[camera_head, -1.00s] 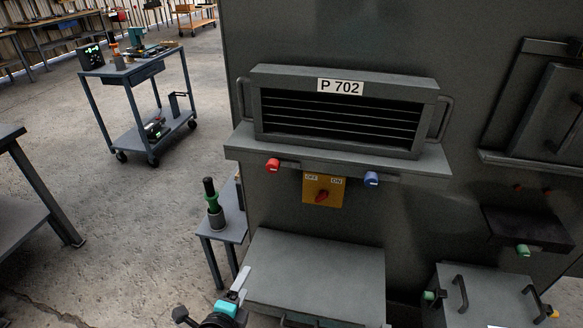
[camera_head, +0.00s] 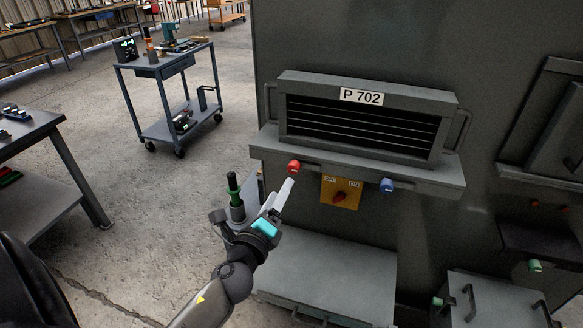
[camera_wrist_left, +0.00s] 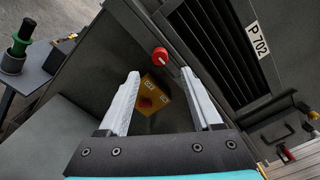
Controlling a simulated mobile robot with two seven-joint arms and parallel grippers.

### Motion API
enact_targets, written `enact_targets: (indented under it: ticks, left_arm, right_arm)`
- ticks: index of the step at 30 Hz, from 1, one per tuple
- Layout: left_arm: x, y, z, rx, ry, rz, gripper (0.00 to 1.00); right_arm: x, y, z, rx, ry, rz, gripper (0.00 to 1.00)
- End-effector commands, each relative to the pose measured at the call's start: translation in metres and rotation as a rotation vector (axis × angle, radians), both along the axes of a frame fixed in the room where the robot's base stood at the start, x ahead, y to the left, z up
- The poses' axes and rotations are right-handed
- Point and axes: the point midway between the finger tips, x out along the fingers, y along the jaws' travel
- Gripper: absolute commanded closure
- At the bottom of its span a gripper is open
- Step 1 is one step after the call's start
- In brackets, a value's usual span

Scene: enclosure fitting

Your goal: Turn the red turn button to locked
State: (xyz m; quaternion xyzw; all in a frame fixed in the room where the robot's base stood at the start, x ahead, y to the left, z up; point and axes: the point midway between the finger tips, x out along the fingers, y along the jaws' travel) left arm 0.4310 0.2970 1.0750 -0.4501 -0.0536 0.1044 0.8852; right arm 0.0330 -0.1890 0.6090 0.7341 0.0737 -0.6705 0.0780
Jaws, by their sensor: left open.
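A red turn button (camera_head: 293,166) sits under the left end of the cabinet's ledge, below the P 702 panel. It also shows in the left wrist view (camera_wrist_left: 160,54), just beyond and between the fingertips. My left gripper (camera_head: 282,192) is open and empty, its fingers pointing up toward the red button from just below. In the left wrist view the open fingers (camera_wrist_left: 160,76) have a clear gap between them; I see no contact with the button. No lock marking on the button is readable. My right gripper is not in view.
A yellow switch plate (camera_head: 350,190) with a red rotary knob marked OFF and ON is close by. A blue button (camera_head: 387,185) sits further right under the ledge (camera_head: 430,180). A black and green tool (camera_head: 235,195) stands on a small table behind my left gripper.

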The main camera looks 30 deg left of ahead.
Motion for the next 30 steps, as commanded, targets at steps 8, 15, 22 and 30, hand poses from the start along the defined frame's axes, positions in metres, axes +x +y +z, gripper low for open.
enact_targets:
  ticks: [8,15,22,30]
  left_arm:
    - [0.044,0.011,0.002,-0.001,-0.002,0.001,0.34]
    - [0.074,0.018,0.0,-0.001,0.0,0.001,0.34]
    - [0.087,0.021,0.0,-0.001,0.001,0.001,0.34]
    - [0.088,0.021,0.0,-0.001,0.001,0.0,0.34]
  right_arm:
    - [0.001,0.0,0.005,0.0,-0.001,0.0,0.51]
    - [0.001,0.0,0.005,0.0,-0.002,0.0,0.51]
    - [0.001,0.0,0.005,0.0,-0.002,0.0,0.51]
    - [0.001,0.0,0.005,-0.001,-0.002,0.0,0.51]
